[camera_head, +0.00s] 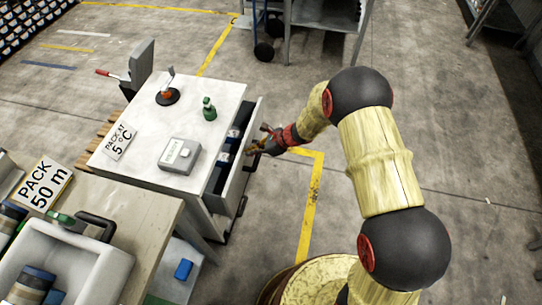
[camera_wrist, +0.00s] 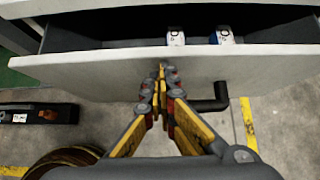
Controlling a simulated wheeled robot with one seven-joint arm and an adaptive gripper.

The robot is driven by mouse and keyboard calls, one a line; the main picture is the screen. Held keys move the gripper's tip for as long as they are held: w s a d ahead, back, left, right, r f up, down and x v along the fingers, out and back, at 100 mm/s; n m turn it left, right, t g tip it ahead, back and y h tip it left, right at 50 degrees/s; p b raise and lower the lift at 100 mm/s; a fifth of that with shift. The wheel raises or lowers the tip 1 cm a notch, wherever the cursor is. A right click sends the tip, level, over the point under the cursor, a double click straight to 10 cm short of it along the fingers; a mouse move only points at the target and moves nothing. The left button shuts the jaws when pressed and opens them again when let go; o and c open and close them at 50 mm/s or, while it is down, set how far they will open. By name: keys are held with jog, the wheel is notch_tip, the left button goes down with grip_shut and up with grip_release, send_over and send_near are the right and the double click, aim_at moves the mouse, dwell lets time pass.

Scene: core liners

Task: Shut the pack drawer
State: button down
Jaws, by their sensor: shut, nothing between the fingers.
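The pack drawer (camera_head: 243,160) stands open on the right side of the white cabinet (camera_head: 213,111). Its dark inside shows, with a few small white-topped packs in it. In the wrist view the drawer's pale front panel (camera_wrist: 95,72) spans the picture, and two packs (camera_wrist: 176,38) show behind its top edge. My gripper (camera_head: 257,148) is at the outer face of the drawer front. In the wrist view its fingertips (camera_wrist: 162,72) are together and empty, at or very close to the panel; I cannot tell whether they touch it.
The floor right of the drawer is clear.

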jog(key=w+a, duration=0.2)
jog(key=a, duration=0.6)
jog(key=shift+w, duration=0.35)
jog(key=shift+a+r, duration=0.1)
